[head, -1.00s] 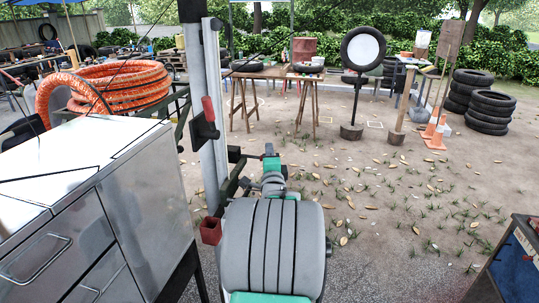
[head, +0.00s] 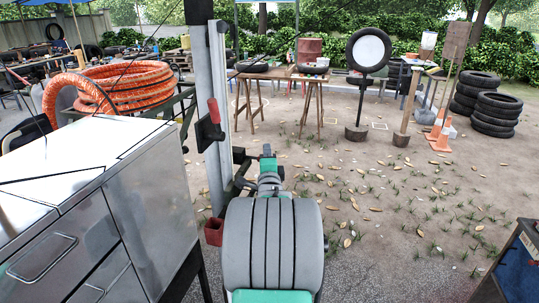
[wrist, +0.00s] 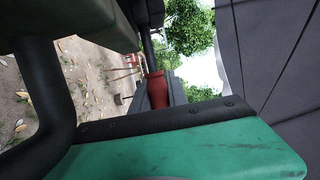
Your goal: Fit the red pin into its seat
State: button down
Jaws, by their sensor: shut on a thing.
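My gripper (head: 267,158) is at the far end of my grey and green arm, beside dark brackets (head: 242,157) on the cart's post. It is shut, and its fingertips are small and partly hidden in the head view. In the wrist view a red cylindrical piece (wrist: 157,90), which looks like the red pin, shows beyond the green and black parts of my arm, with a dark rod above it. The contact between pin and fingers is hidden. I cannot make out the seat for certain or whether the pin touches it.
A metal drawer cabinet (head: 90,200) stands at the left, with a coiled orange hose (head: 125,88) behind it. A red handle (head: 214,112) is on the grey post (head: 203,75), and a small red box (head: 213,231) sits lower down. Open ground lies to the right.

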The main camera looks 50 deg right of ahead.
jog(key=shift+w+a, duration=0.25)
jog(key=shift+w, duration=0.3)
jog(key=c, duration=1.2)
grip_release()
jog(key=b+v, duration=0.1)
jog(key=v, duration=0.6)
jog(key=shift+s+a, duration=0.3)
jog(key=shift+c, duration=0.4)
